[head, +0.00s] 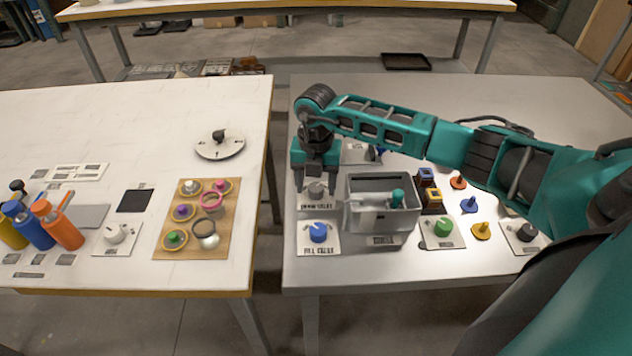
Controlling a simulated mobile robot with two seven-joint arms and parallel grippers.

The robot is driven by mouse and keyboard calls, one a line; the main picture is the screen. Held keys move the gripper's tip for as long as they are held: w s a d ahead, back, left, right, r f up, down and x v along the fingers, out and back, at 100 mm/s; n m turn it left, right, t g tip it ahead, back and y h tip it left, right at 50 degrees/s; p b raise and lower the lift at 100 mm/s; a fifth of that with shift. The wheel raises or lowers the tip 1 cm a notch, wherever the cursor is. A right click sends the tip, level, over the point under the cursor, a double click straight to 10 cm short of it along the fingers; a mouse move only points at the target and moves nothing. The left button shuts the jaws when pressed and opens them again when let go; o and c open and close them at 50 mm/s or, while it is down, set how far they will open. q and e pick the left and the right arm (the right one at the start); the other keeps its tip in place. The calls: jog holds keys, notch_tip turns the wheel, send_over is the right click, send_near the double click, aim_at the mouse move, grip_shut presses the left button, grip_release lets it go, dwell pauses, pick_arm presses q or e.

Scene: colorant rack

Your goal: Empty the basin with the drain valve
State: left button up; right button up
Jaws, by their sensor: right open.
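The grey basin (354,217) stands on the right table, an open box with a teal-green piece (397,198) in its right part. I cannot tell its liquid level. The drain valve (316,190) is a grey knob on a white labelled plate, just left of the basin. My right gripper (316,184) points down over this knob, with its open fingers at either side of it. Whether they touch the knob I cannot tell. The gripper hides part of the plate. My left gripper is not in view.
The blue fill valve knob (318,232) is just in front of the drain valve. A green knob (442,227), a black knob (526,232) and several coloured pieces stand right of the basin. A gap separates the left table (100,110). The right table's back is mostly clear.

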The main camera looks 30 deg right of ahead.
jog(key=c, duration=1)
jog(key=shift+c, duration=0.2)
